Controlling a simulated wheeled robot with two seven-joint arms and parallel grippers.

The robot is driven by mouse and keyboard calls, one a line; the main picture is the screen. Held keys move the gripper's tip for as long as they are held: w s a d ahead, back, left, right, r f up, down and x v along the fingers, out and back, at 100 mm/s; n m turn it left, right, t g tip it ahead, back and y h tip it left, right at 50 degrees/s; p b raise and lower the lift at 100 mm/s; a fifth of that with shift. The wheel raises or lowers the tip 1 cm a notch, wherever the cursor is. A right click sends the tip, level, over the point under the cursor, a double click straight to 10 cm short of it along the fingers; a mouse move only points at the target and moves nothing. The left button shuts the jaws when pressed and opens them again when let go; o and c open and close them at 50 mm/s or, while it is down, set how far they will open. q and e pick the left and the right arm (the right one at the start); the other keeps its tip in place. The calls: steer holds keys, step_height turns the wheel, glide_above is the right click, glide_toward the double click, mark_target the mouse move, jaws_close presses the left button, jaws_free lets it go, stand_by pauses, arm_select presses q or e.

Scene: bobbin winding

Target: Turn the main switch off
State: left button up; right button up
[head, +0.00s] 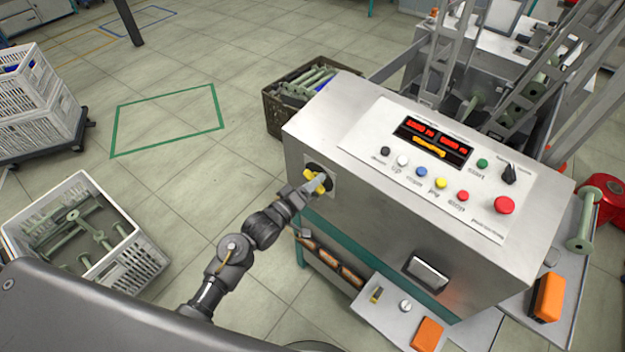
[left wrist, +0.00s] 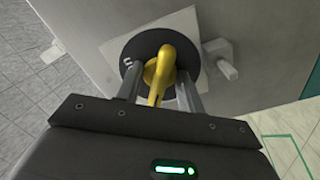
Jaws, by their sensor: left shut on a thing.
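The main switch is a yellow rotary handle (head: 317,182) on a black round plate, on the left side face of the grey machine cabinet (head: 385,230). In the left wrist view the yellow handle (left wrist: 160,75) stands out from the black disc (left wrist: 130,52), which sits on a pale square plate (left wrist: 180,25). My left gripper (head: 305,190) is at the switch, shut on the yellow handle. Its two fingers (left wrist: 160,95) lie on either side of the handle in the left wrist view. The fingers partly hide the disc's markings. My right gripper is not in view.
The sloped control panel (head: 365,135) above has a lit red display (head: 433,138), coloured buttons and a black selector knob (head: 509,173). A white crate of bobbins (head: 135,265) stands on the floor at left. A dark crate (head: 275,115) stands behind the cabinet. Floor between them is clear.

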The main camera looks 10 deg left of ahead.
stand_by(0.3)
arm_select(q)
steer(key=shift+r+n+p, duration=0.15)
steer(key=shift+n+p, duration=0.7)
steer(key=shift+n, duration=0.25)
steer(key=shift+n+p, duration=0.45)
steer(key=shift+n, duration=0.35)
steer(key=o, duration=1.6)
steer(key=shift+c, duration=0.2)
steer(key=shift+f, duration=0.2)
steer(key=p+v, duration=0.4)
steer(key=v, duration=0.5)
